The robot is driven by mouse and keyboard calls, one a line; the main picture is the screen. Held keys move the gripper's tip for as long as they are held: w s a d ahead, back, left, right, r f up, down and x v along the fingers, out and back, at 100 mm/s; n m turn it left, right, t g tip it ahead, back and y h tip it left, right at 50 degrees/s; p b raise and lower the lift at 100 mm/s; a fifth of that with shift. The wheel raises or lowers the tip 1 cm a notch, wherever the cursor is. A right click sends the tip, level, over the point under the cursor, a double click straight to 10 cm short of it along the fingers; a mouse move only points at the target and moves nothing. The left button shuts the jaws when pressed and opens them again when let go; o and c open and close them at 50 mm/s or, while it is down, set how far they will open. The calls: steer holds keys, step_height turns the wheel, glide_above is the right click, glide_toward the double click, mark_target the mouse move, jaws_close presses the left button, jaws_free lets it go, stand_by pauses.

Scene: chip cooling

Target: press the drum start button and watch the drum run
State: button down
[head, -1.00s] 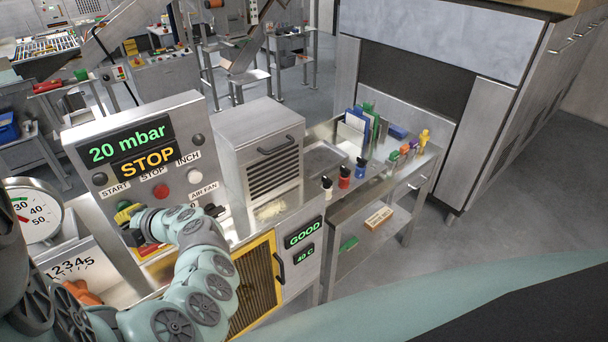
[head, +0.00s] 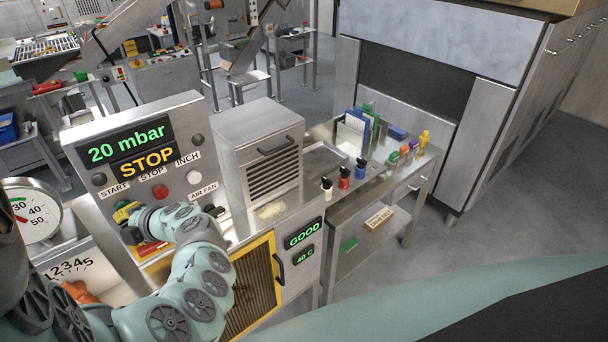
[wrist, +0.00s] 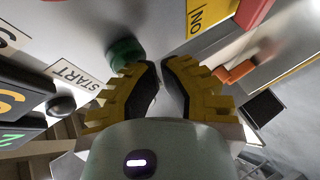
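The drum control panel (head: 175,132) stands at the left in the head view. Its displays read "20 mbar" and, in yellow, "STOP" (head: 148,163). The START label (head: 114,190) is below a dark round lamp (head: 99,179). In the wrist view the green button (wrist: 124,52) lies beside the START label (wrist: 75,77), just left of my fingertips. My gripper (wrist: 161,68) has yellow fingers with dark pads, nearly together with a narrow gap and nothing between them. In the head view my gripper (head: 127,213) is low before the panel's START side. I cannot tell whether it touches the button.
A red stop button (head: 160,192) and a pale INCH button (head: 193,177) are right of START on the panel. A round dial gauge (head: 32,212) stands at the left. A vented metal box (head: 262,150) and a yellow-framed mesh door (head: 257,285) are to the right.

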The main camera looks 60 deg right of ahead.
steer(key=shift+w, duration=0.2)
steer(key=shift+s, duration=0.1)
steer(key=shift+s+a, duration=0.15)
steer(key=shift+s, duration=0.7)
steer(key=s, duration=0.2)
steer(key=s+a+p, duration=0.1)
steer(key=s, duration=0.1)
steer(key=shift+s+a, duration=0.2)
steer(key=shift+s, duration=0.2)
steer(key=shift+a, duration=0.1)
stand_by(0.6)
